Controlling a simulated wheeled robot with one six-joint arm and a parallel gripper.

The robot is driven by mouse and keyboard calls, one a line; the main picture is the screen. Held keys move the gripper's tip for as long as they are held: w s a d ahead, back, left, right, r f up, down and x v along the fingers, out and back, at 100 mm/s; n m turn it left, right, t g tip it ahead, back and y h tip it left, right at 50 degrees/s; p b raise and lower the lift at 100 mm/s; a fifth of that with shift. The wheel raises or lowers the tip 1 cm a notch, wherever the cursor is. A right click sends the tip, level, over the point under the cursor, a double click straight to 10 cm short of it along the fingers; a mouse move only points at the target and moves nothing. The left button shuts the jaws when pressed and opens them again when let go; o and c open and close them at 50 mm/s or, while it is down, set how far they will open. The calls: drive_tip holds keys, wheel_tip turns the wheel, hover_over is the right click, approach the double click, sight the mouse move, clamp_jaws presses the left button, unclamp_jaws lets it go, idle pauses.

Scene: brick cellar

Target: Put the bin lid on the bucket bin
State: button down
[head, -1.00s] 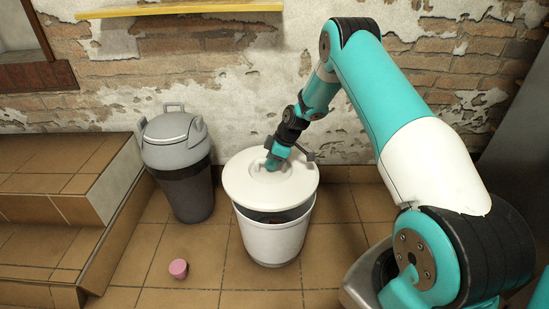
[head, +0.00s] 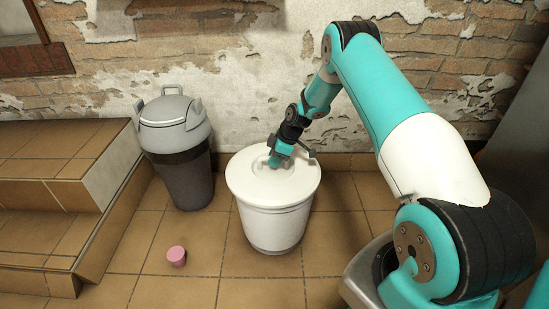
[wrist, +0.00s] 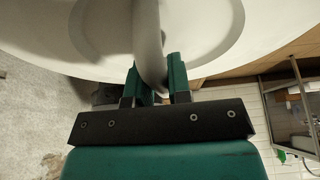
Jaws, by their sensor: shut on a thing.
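The round white bin lid (head: 245,184) lies over the mouth of the white bucket bin (head: 272,228) in the head view. Its rim looks level with the bin's top, and no dark gap shows at the front. My gripper (head: 274,162) is at the middle of the lid, shut on its handle. In the wrist view, my gripper (wrist: 158,85) has its two green fingers on either side of the pale handle (wrist: 148,45), with the lid's underlying disc (wrist: 215,30) filling the top. The back of the rim is partly hidden by my gripper.
A grey bin with a dark lower body (head: 184,180) stands to the left of the bucket bin. Tiled steps (head: 50,205) are at the far left. A small pink cup-like object (head: 176,255) is on the floor in front. The brick wall (head: 240,80) is behind.

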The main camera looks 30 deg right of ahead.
drive_tip(key=shift+f+b, duration=0.3)
drive_tip(key=shift+f, duration=0.15)
idle(0.4)
drive_tip(key=c, duration=1)
unclamp_jaws()
drive_tip(key=p+v, duration=0.5)
drive_tip(key=v, duration=1.2)
drive_tip(key=shift+s+r+p, duration=0.15)
drive_tip(key=shift+r+p, duration=0.05)
drive_tip(key=shift+p, duration=0.15)
drive_tip(key=s+a+r+m, duration=0.1)
drive_tip(key=s+a+r, duration=0.3)
drive_tip(key=a+r, duration=0.3)
drive_tip(key=s+a+r+g, duration=0.1)
drive_tip(key=s+a+r, duration=0.3)
drive_tip(key=a, duration=0.5)
drive_tip(key=s+a+r+m, duration=0.1)
drive_tip(key=s+a+r, duration=0.2)
drive_tip(key=a+r, duration=0.35)
drive_tip(key=s+a+r+m+g, duration=0.15)
drive_tip(key=s+a, duration=0.35)
drive_tip(key=s, duration=0.6)
drive_tip(key=s+a+r+m, duration=0.15)
drive_tip(key=s+a, duration=0.35)
drive_tip(key=s, duration=0.5)
drive_tip(key=shift+n, duration=0.4)
wheel_tip(320, 180, up, 34)
drive_tip(key=p, duration=3.3)
drive_tip(key=shift+d, duration=0.15)
